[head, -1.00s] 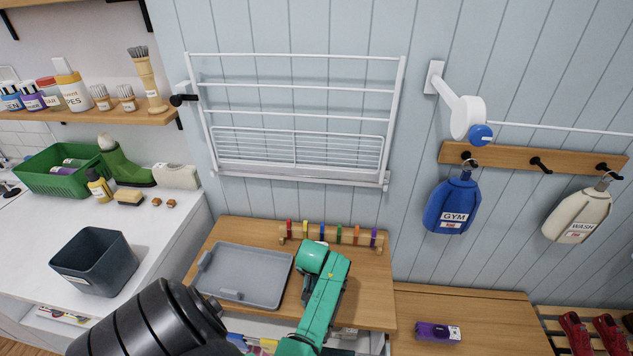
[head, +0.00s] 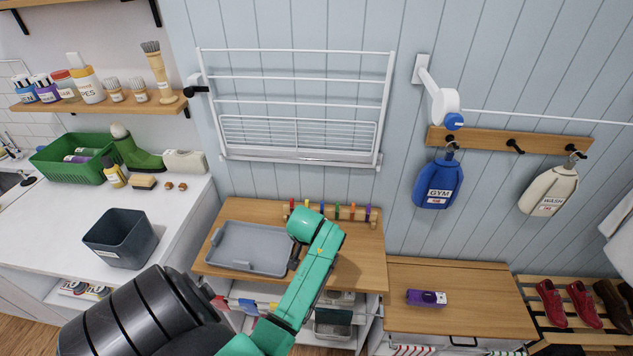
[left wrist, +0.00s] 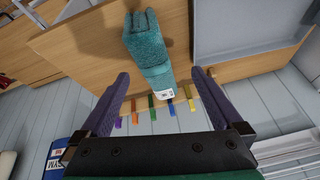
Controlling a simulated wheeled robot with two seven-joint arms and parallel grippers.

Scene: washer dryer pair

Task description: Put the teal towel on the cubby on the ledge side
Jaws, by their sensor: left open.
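In the head view my green arm hides the towel and the gripper. Open white cubby compartments (head: 346,333) show under the wooden top (head: 362,268) in the head view, partly behind my arm. My right gripper is out of view.
A grey tray (head: 252,248) lies left of my arm. A rail with several coloured clips (head: 351,212) stands behind it. A purple box (head: 426,298) sits on the lower wooden bench (head: 465,310). A drying rack (head: 300,104) hangs above. A dark bin (head: 122,240) stands on the white counter.

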